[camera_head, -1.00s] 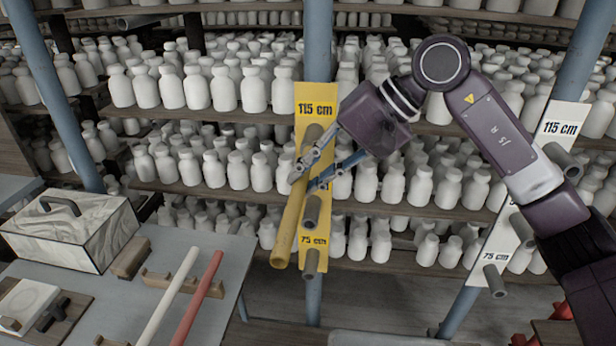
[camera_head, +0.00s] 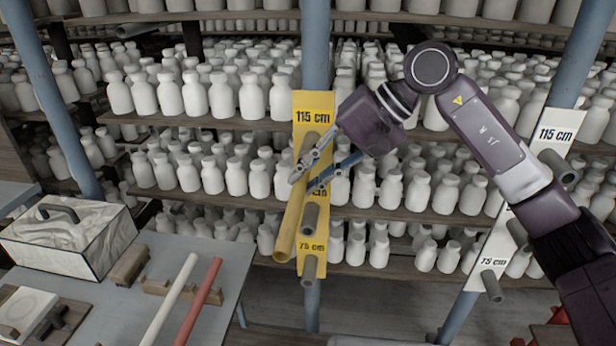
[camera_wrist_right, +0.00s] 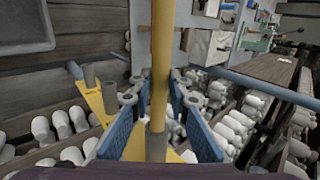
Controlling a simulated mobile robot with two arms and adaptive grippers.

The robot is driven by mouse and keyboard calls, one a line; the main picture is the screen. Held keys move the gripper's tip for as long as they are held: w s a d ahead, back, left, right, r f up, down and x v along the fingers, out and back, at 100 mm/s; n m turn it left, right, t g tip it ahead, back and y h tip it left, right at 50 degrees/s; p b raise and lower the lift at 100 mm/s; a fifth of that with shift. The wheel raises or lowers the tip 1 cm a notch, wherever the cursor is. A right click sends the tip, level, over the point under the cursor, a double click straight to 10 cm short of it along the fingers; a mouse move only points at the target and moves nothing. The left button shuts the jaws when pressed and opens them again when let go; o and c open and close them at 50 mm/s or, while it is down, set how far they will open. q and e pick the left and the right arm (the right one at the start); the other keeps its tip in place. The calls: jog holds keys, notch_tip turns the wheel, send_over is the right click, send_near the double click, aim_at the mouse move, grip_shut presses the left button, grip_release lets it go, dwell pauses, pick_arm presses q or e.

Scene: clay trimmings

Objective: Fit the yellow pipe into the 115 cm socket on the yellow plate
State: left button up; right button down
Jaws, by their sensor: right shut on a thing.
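The yellow plate (camera_head: 313,104) hangs on the blue post, with the labels 115 cm at its top and 75 cm at its foot. The grey 115 cm socket (camera_head: 311,142) juts out below the top label. My right gripper (camera_head: 308,177) is shut on the yellow pipe (camera_head: 291,228), which slants down toward me. In the right wrist view the pipe (camera_wrist_right: 161,65) stands between the blue finger pads. Its plate-side end meets a grey tube (camera_wrist_right: 156,148), roughly in line; I cannot tell how far it is inside. My left gripper is not in view.
Lower grey sockets (camera_head: 310,218) stick out close beside the pipe. A white plate (camera_head: 497,250) with sockets is at right. Shelves of white bottles (camera_head: 222,95) stand behind. A table (camera_head: 222,262) at lower left carries a white pipe (camera_head: 172,298) and a red pipe (camera_head: 200,302).

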jog(key=shift+w, duration=0.1)
jog(key=c, duration=1.7)
grip_release()
jog(key=shift+c, duration=0.2)
jog(key=v, duration=1.2)
jog(key=shift+f, duration=0.1)
